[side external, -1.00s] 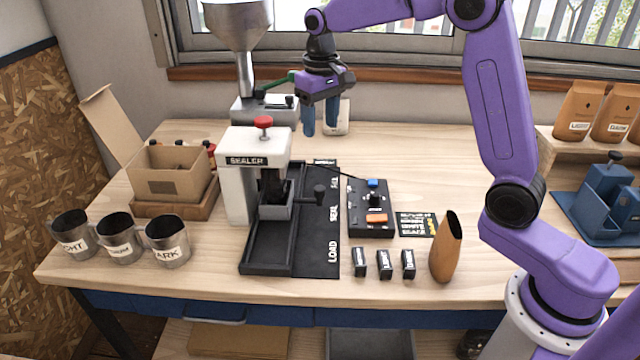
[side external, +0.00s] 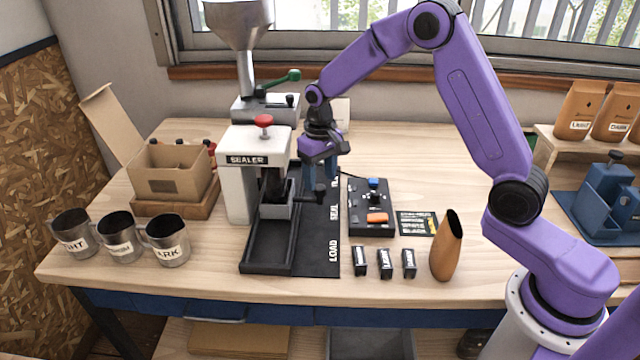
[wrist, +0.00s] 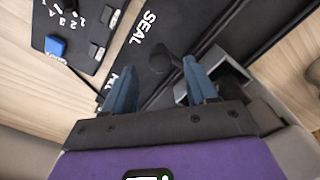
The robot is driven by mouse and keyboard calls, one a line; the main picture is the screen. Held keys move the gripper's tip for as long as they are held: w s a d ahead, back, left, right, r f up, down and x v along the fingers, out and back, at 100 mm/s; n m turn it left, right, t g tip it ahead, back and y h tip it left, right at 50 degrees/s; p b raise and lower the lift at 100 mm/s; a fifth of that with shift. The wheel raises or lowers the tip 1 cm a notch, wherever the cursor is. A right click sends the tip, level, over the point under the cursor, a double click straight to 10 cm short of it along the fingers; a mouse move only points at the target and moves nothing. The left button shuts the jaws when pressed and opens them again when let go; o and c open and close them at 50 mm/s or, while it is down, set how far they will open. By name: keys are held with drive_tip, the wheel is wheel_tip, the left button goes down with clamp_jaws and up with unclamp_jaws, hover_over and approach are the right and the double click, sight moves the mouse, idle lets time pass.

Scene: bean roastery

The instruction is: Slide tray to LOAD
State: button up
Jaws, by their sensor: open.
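The tray (side external: 277,211) is a small grey open carriage on a black track (side external: 262,266) under the front of the white sealer, near the SEAL mark. A dark shape stands over or in it; I cannot tell which. Its black knob handle (side external: 320,194) sticks out to the right. My gripper (side external: 319,184) is open, its blue fingers low around the knob's top. In the wrist view the knob (wrist: 160,58) shows between the two fingertips (wrist: 158,65), with no clear grip on it. The LOAD mark (side external: 334,250) is at the track's near end.
The white sealer (side external: 241,170) with a red knob stands left of the track. A control box (side external: 371,220) and several small labelled blocks (side external: 385,263) lie right. Metal cups (side external: 168,242) stand front left. A brown pouch (side external: 447,252) stands front right. The near track is empty.

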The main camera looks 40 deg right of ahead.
sight(320, 187)
drive_tip(key=shift+f, duration=1.5)
clamp_jaws()
drive_tip(key=s+a, duration=0.9)
drive_tip(key=shift+s+a, duration=0.25)
drive_tip(key=shift+a, duration=0.15)
drive_tip(key=shift+c, duration=1)
unclamp_jaws()
drive_tip(key=shift+s, duration=0.1)
drive_tip(key=shift+o, duration=1)
